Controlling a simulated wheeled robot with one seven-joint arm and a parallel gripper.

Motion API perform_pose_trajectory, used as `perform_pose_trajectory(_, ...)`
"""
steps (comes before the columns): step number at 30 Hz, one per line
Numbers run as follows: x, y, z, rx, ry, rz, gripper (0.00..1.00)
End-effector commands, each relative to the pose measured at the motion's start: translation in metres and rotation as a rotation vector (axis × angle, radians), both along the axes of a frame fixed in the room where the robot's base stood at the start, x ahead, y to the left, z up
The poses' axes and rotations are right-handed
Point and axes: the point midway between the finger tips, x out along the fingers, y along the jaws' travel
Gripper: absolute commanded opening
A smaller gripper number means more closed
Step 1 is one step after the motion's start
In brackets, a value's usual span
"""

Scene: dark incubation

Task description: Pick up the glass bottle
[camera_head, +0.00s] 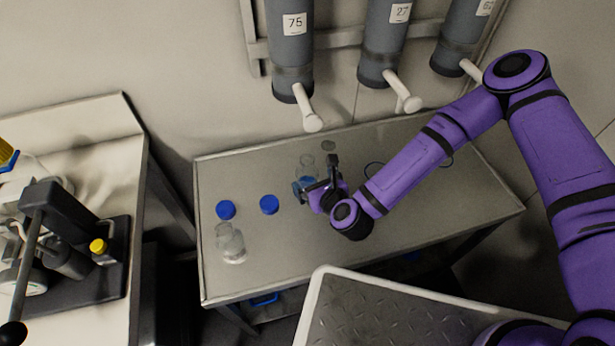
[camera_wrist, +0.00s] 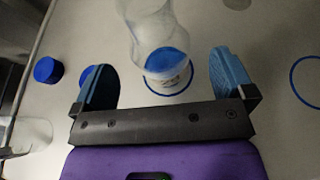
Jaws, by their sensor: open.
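A clear glass bottle (camera_head: 306,163) with blue in its lower part stands on the metal table, by my gripper (camera_head: 319,177). In the wrist view the bottle (camera_wrist: 152,22) is between the two blue finger pads, with gaps on both sides. My gripper (camera_wrist: 163,80) is open there and the pads do not appear to touch the glass. A blue ring on the table shows around the bottle's base. A second clear glass bottle (camera_head: 231,244) stands at the table's left front, apart from my gripper; clear glass (camera_wrist: 27,135) also shows at the wrist view's left edge.
Two blue caps (camera_head: 226,209) (camera_head: 269,204) lie on the metal table (camera_head: 290,260). An empty blue ring (camera_wrist: 308,82) is marked at right. Grey cylinders with white handles (camera_head: 311,122) hang above the back edge. A side bench (camera_head: 75,135) with equipment stands left.

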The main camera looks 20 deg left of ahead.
Motion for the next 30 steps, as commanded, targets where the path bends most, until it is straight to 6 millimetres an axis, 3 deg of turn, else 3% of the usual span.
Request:
perform_pose_trajectory(13,0.032,0.029,-0.021,-0.001,-0.002,0.001,1.00)
perform_pose_trajectory(23,0.035,0.033,-0.024,-0.002,0.000,0.002,1.00)
perform_pose_trajectory(30,0.035,0.033,-0.024,-0.002,0.000,0.002,0.45)
